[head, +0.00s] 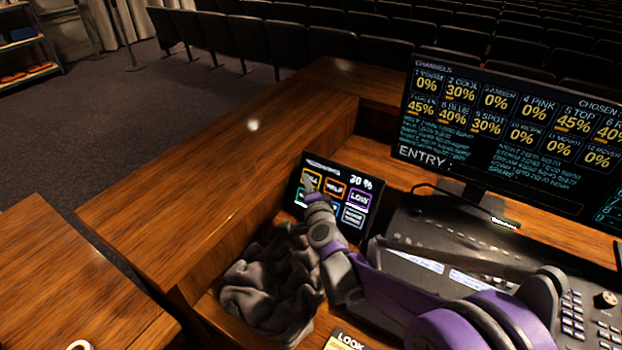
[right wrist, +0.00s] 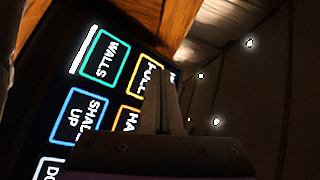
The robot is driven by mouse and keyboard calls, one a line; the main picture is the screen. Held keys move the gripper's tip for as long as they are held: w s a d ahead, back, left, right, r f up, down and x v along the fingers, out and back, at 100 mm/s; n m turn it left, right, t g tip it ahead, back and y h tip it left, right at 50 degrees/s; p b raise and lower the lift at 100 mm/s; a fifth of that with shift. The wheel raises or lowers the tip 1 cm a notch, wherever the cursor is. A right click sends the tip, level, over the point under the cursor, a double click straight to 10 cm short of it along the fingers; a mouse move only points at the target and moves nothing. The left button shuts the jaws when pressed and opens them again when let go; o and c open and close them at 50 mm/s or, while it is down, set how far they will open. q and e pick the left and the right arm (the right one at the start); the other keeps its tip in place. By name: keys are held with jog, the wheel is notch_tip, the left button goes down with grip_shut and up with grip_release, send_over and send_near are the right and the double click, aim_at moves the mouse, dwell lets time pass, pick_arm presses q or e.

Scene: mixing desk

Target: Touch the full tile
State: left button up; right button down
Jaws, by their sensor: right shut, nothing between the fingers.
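The full tile (head: 314,177) has a yellow outline and sits at the upper left of a small dark touch panel (head: 366,184) on the desk. In the right wrist view the full tile (right wrist: 147,72) is partly hidden behind my fingers. My right gripper (head: 307,185) is shut and empty, its tips in front of the full tile in the head view. The shut fingers (right wrist: 160,85) also show in the right wrist view, over the edge of that tile. I cannot tell whether the tips touch the glass. My left gripper is not in view.
Close by are the orange half tile (head: 335,188), the purple low tile (head: 360,198) and the teal walls tile (right wrist: 104,58). A crumpled grey cloth (head: 270,285) lies in front of the panel. A monitor (head: 490,140) and a mixing console (head: 560,290) stand to the right.

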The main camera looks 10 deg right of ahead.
jog(key=shift+w, duration=0.1)
dwell(0.7)
jog(key=shift+w+d+f, duration=0.2)
jog(key=shift+d, duration=0.05)
jog(key=shift+w+d+f+p, duration=0.15)
jog(key=shift+d+p, duration=0.05)
jog(key=shift+p, duration=0.15)
dwell(0.5)
dwell(0.4)
jog(key=shift+s+a+b, duration=0.3)
jog(key=shift+a+b, duration=0.05)
jog(key=shift+b, duration=0.35)
jog(key=shift+s+a+r, duration=0.1)
jog(key=shift+s+r, duration=0.05)
jog(key=shift+r, duration=0.2)
